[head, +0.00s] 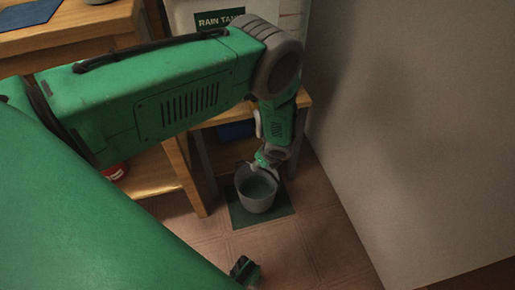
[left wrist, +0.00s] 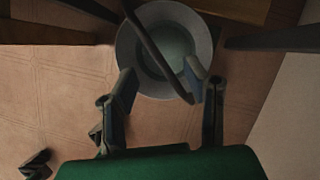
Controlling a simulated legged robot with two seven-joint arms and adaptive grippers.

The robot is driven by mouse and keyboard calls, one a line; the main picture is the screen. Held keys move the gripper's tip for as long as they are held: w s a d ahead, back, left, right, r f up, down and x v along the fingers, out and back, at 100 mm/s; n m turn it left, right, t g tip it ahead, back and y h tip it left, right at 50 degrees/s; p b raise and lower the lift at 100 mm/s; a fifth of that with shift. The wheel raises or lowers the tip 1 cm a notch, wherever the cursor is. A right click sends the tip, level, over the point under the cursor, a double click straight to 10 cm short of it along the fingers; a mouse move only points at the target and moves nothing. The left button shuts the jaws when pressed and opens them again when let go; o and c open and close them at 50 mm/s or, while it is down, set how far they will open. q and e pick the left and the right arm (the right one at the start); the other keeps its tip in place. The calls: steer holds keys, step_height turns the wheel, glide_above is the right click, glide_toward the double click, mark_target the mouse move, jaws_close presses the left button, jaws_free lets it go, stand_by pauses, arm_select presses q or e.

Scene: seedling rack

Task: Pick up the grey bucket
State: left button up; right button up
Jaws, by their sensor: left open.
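The grey bucket (head: 260,206) stands upright on a dark green mat (head: 238,214) on the floor, beside a wooden bench. In the left wrist view the bucket (left wrist: 126,50) is seen from above, with its dark handle (left wrist: 150,42) arching across the opening. My left gripper (head: 263,160) hangs just above the bucket's far rim. In the wrist view its two fingers (left wrist: 163,82) are apart, with the lower part of the handle between them, close to the right finger. Whether a finger touches the handle is unclear.
The wooden bench (head: 180,160) is close to the left of the bucket, and a wooden leg (head: 302,99) stands behind. A large pale wall (head: 410,130) rises at the right. A tank labelled "RAIN TA.." (head: 220,17) stands at the back.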

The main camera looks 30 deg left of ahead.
arm_select(q)
steer(key=b+x, duration=0.1)
steer(key=x, duration=0.3)
steer(key=shift+a+f+b, duration=0.1)
steer(key=shift+a+b, duration=0.1)
steer(key=shift+b, duration=0.1)
steer(key=shift+d, duration=0.15)
jaws_close()
steer(key=shift+w+r, duration=0.1)
steer(key=shift+r, duration=0.2)
